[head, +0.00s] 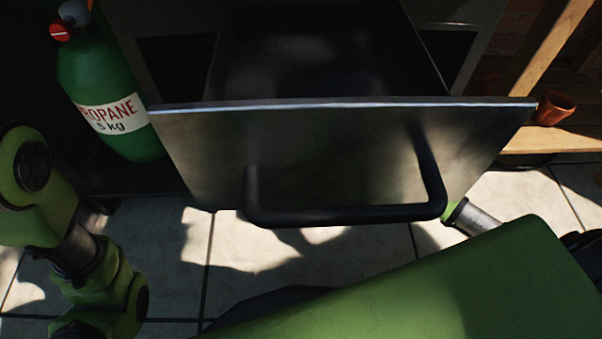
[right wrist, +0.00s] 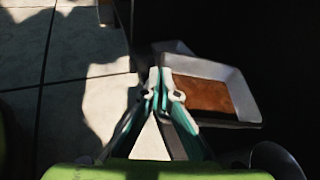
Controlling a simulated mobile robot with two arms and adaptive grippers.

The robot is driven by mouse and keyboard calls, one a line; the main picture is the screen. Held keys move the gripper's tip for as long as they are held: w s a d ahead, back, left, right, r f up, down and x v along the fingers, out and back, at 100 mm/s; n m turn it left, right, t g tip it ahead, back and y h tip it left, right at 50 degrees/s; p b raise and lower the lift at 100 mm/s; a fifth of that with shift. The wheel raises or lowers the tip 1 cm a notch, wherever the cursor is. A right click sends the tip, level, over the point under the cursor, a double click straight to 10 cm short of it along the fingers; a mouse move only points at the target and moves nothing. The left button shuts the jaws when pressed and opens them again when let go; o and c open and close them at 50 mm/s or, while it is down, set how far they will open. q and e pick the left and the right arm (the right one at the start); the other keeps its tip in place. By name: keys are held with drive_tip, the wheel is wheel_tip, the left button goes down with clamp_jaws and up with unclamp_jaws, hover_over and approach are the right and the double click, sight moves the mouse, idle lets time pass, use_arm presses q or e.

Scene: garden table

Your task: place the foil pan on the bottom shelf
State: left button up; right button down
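The foil pan (right wrist: 241,92) shows in the right wrist view as a pale, shallow rectangular pan with a brown layer inside. My right gripper (right wrist: 160,82) is at the pan's left wall. Its two fingertips are nearly together and appear to pinch the rim there. In the head view the pan and my right gripper are hidden behind the open drawer front and my right arm. My left arm shows at the left of the head view, but its gripper is out of frame. I cannot make out a bottom shelf for certain.
A metal drawer (head: 320,150) with a black handle (head: 345,215) stands open in front of me. A green propane bottle (head: 95,75) stands at the left. A wooden rack (head: 555,140) with a terracotta pot (head: 554,108) is at the right. The tiled floor (head: 250,240) is sunlit in patches.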

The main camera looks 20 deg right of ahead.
drive_tip(key=w+f+b, duration=0.2)
drive_tip(key=f, duration=0.1)
drive_tip(key=w+d+f+b, duration=0.1)
drive_tip(key=w+f+b, duration=0.2)
drive_tip(key=shift+w+d, duration=0.2)
drive_tip(key=f+b, duration=0.2)
drive_tip(key=b, duration=0.1)
drive_tip(key=f+b, duration=0.1)
drive_tip(key=shift+w+d+f, duration=0.1)
drive_tip(key=shift+w+f, duration=0.1)
drive_tip(key=shift+w, duration=0.05)
drive_tip(key=shift+f, duration=0.2)
drive_tip(key=c, duration=2.3)
unclamp_jaws()
